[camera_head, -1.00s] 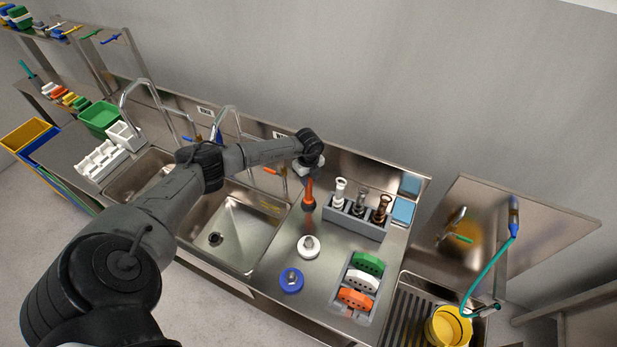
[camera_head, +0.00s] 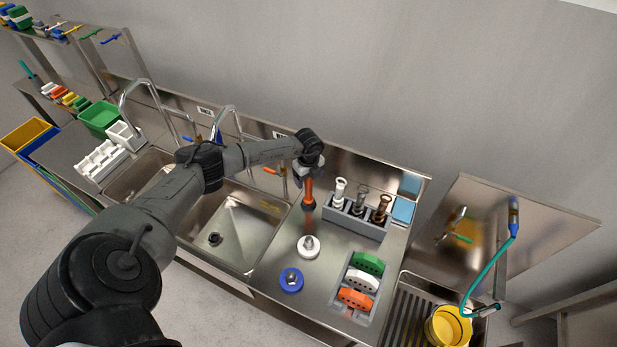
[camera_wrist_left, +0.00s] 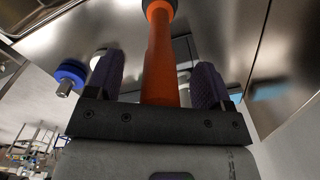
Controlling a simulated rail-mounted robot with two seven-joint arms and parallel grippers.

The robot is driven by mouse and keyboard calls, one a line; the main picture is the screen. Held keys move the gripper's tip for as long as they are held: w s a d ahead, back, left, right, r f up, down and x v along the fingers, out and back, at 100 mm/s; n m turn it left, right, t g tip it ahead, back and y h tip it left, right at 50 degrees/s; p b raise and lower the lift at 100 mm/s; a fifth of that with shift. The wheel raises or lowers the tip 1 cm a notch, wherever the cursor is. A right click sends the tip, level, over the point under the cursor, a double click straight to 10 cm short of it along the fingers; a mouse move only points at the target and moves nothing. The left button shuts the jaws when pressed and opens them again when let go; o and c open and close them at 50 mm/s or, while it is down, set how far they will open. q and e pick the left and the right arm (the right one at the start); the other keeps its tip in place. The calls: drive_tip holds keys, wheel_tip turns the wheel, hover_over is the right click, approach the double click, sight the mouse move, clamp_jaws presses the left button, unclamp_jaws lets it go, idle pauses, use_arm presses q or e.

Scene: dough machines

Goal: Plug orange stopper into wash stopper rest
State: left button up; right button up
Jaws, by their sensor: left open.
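The orange stopper (camera_head: 308,190) has a long orange handle and a dark lower end. It is upright over the steel counter, left of the grey rack (camera_head: 342,222); I cannot tell whether it touches the counter. My left gripper (camera_head: 308,174) is at the top of the handle. In the left wrist view the handle (camera_wrist_left: 161,55) runs between the two dark fingers of the gripper (camera_wrist_left: 158,85), with gaps visible on both sides. The gripper is open. The rack holds white, silver and bronze-brown upright pieces. I cannot tell for sure which thing is the wash stopper rest. My right gripper is not in view.
A white round piece (camera_head: 308,246) and a blue one (camera_head: 291,280) sit on the counter in front. A tray (camera_head: 361,316) holds green, white and orange blocks. The sink (camera_head: 240,232) lies left. A yellow bucket (camera_head: 448,326) is at lower right.

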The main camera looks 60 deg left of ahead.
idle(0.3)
use_arm(q)
drive_tip(key=shift+r, duration=0.25)
drive_tip(key=shift+r+p, duration=2)
drive_tip(key=shift+p, duration=0.1)
drive_tip(key=shift+r, duration=0.3)
wheel_tip(320, 180, up, 13)
drive_tip(key=b, duration=0.2)
drive_tip(key=shift+r+b, duration=0.15)
drive_tip(key=shift+b, duration=0.2)
